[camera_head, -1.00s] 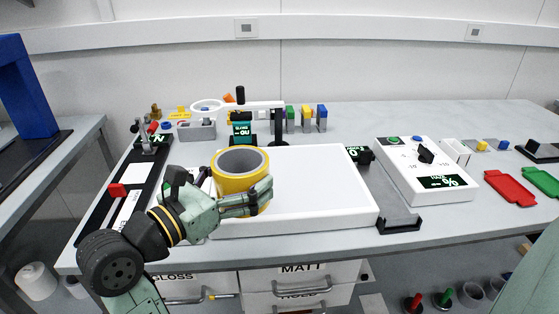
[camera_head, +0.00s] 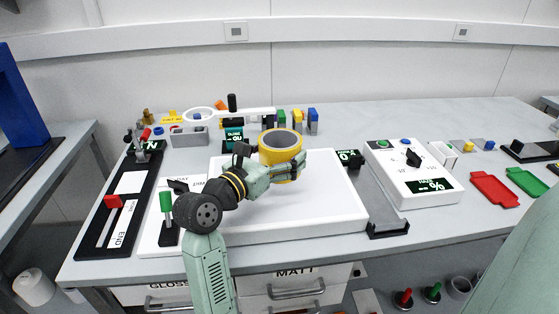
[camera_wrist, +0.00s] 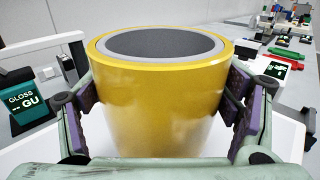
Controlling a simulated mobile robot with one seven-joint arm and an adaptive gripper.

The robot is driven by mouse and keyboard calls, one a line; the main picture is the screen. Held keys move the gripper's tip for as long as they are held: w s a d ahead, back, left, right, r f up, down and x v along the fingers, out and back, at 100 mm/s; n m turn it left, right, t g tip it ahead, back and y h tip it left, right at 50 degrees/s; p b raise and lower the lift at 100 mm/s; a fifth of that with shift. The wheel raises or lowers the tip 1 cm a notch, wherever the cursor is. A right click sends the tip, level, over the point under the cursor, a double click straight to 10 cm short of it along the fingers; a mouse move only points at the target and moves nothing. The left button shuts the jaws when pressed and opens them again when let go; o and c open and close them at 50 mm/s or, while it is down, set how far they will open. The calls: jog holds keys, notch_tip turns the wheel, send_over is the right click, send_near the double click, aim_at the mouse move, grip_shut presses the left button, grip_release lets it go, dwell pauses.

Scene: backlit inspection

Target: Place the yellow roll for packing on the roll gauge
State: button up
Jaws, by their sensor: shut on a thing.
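The yellow roll (camera_head: 281,147) is a wide yellow ring with a grey core, held upright above the white panel (camera_head: 320,205). My gripper (camera_head: 290,172) is shut on it. In the wrist view the roll (camera_wrist: 160,105) fills the middle, with a finger pad pressed on each side. Its underside is hidden there. I cannot tell for sure which device is the roll gauge. A small black device with a lit display (camera_head: 348,159) stands at the panel's right edge, and a black bracket (camera_head: 388,229) sits at its front right corner.
A white haze meter (camera_head: 414,172) stands right of the panel, with red (camera_head: 493,190) and green (camera_head: 527,181) trays beyond. A white magnifier arm (camera_head: 240,112) and coloured blocks (camera_head: 297,117) stand behind. A black rail (camera_head: 115,210) lies left. The panel's right half is clear.

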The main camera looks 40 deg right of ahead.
jog(key=shift+f+p, duration=0.4)
jog(key=shift+f, duration=1.2)
jog(key=shift+f, duration=0.1)
jog(key=shift+f, duration=0.15)
jog(key=o, duration=1.4)
jog(key=shift+r, duration=0.25)
jog(key=b+v, duration=0.3)
jog(key=v, duration=0.9)
